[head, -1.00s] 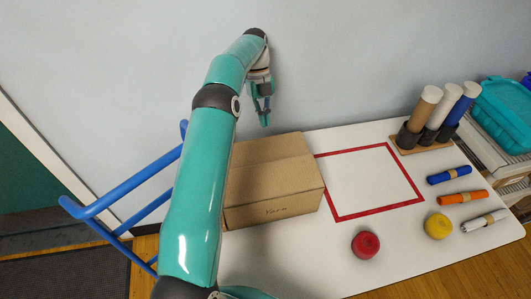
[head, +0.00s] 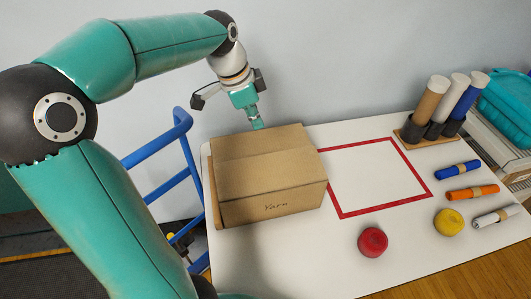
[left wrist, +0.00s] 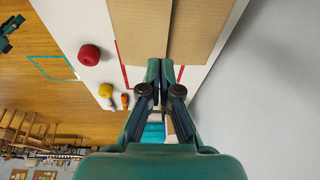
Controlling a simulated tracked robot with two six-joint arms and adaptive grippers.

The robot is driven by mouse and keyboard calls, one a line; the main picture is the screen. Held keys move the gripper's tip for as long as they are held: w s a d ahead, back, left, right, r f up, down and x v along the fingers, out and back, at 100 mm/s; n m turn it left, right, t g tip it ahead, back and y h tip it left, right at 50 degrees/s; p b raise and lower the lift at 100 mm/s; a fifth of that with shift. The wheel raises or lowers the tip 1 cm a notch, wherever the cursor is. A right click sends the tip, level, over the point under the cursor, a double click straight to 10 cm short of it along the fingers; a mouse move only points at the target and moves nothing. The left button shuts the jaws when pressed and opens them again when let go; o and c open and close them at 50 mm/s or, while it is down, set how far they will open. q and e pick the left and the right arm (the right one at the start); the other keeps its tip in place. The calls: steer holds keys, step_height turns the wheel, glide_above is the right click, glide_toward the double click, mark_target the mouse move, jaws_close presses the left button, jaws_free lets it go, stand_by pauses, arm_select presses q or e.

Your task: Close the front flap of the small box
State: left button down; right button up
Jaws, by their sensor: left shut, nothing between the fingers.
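The small cardboard box (head: 268,178), marked "Yarn" on its front wall, sits at the left of the white table. Its top looks flat and covered, with a seam running across it; a thin cardboard edge stands along its left side. In the left wrist view the box top (left wrist: 205,30) shows two panels with a dark line between them. My left gripper (head: 257,124) is shut and empty, pointing down at the box's back edge in the head view; whether it touches is unclear. Its closed fingers (left wrist: 160,75) also show in the left wrist view. My right gripper is not in view.
A red tape square (head: 385,207) lies empty right of the box. A red ball (head: 373,242), a yellow ball (head: 448,222) and several rolled bundles lie further right. A tube holder (head: 425,130) stands at the back right. A blue rail (head: 150,152) stands left of the table.

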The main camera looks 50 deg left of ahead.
mark_target(269, 157)
arm_select(q)
steer(key=x, duration=0.4)
steer(key=p+x, duration=0.1)
steer(key=x, duration=0.7)
steer(key=shift+s+a+f, duration=0.2)
steer(key=shift+a+f, duration=0.05)
steer(key=shift+a, duration=0.05)
steer(key=shift+a+f, duration=0.1)
steer(key=shift+f, duration=0.5)
steer(key=shift+w, duration=0.1)
